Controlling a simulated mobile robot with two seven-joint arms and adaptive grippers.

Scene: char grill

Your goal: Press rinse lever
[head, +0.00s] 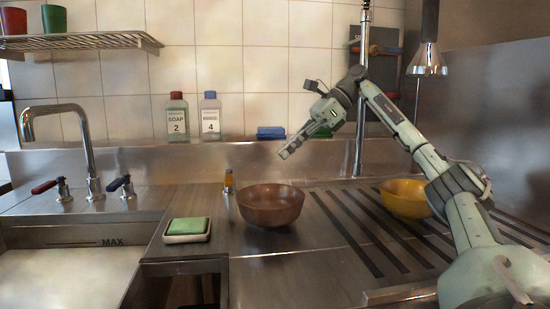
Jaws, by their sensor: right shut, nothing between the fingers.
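A hanging sprayer with a dark handle and a silver bell-shaped head (427,62) is at the upper right; I cannot clearly make out a separate rinse lever on it. A vertical metal pipe (366,35) with a spring-like upper part stands to its left, partly behind my right arm. My right gripper (284,155) is shut and empty. It points down and left, in the air above and behind the brown bowl (271,205), well left of the sprayer and apart from it. My left gripper is not in view.
A faucet (85,130) with red and blue handles stands by the sink at left. A green sponge (188,225) lies on a dish. A yellow bowl (404,199) sits on the slatted drainboard beside my right arm. Two bottles (177,118) and a blue block (271,132) line the ledge.

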